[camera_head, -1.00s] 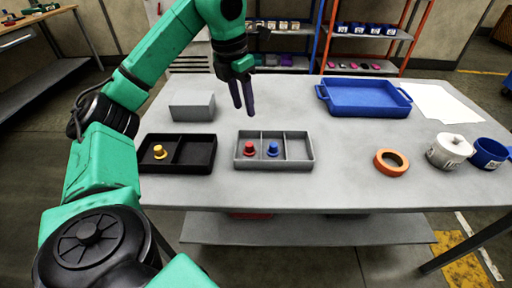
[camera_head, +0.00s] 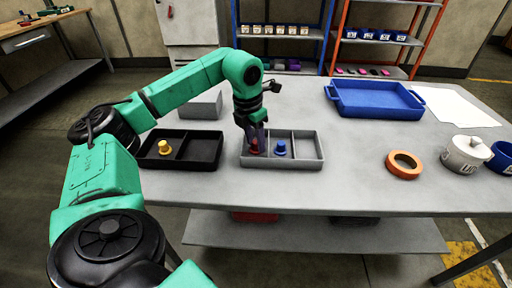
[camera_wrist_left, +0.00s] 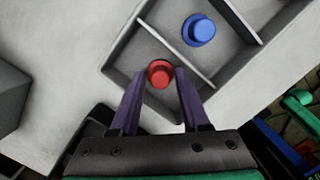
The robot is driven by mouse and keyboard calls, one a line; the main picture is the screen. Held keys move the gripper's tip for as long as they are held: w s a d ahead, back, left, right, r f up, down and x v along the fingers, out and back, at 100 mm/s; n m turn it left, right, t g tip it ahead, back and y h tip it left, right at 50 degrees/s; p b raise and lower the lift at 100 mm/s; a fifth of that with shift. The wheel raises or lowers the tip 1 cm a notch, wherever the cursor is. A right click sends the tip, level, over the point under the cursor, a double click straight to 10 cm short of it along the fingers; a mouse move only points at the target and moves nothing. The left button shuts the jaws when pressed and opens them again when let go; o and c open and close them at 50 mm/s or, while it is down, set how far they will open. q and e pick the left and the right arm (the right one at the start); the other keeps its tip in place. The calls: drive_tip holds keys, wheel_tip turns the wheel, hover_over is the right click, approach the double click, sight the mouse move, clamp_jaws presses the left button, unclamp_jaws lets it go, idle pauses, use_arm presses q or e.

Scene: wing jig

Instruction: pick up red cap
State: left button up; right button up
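The red cap (camera_head: 254,147) stands in the left compartment of the grey divided tray (camera_head: 282,164). In the left wrist view the red cap (camera_wrist_left: 160,73) is between the tips of my left gripper (camera_wrist_left: 158,82). My left gripper (camera_head: 256,140) is lowered over that compartment with its fingers apart, one on each side of the cap. I cannot tell whether either finger touches it. The blue cap (camera_head: 281,148) stands in the middle compartment, and it also shows in the left wrist view (camera_wrist_left: 199,29). My right gripper is in neither view.

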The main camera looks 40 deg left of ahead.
use_arm(q)
clamp_jaws()
drive_tip(key=shift+r, duration=0.1)
wheel_tip(320, 180, up, 12)
drive_tip(key=p, duration=0.3)
wheel_tip(320, 180, up, 8)
drive_tip(key=p, duration=0.5)
hover_over(255, 142)
